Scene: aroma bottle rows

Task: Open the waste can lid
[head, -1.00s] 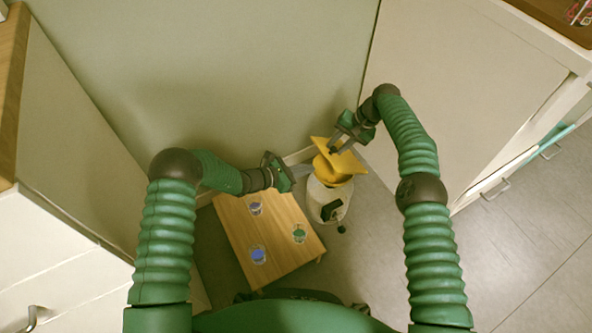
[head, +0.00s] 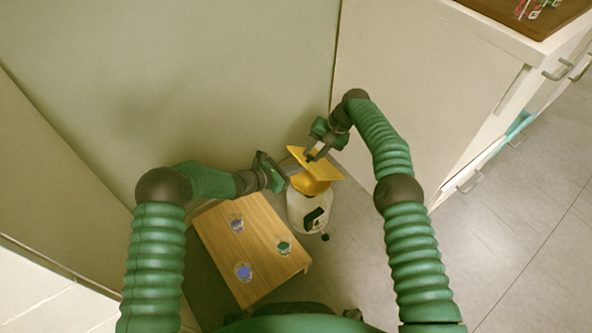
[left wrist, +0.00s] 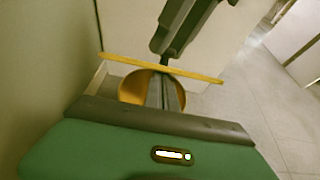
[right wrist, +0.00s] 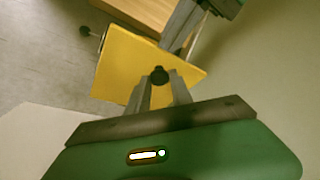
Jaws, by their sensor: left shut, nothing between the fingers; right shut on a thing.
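The waste can has a white round body (head: 299,209) with a black part on its front and stands on the floor right of a low wooden table. Its yellow top (head: 313,186) carries a flat square yellow lid (head: 322,168), tilted; I cannot tell how far it is raised. My right gripper (head: 312,157) is shut on the lid's black knob, and in the right wrist view the knob (right wrist: 158,75) sits between the fingertips. My left gripper (head: 288,177) is shut and empty beside the lid's left side. In the left wrist view its fingers (left wrist: 165,92) overlap the yellow top.
The low wooden table (head: 262,240) holds several small glass cups with blue or green contents. A wall lies behind the can. A white cabinet (head: 430,90) stands to the right, with a brown top at the upper right. Open floor (head: 385,255) lies right of the can.

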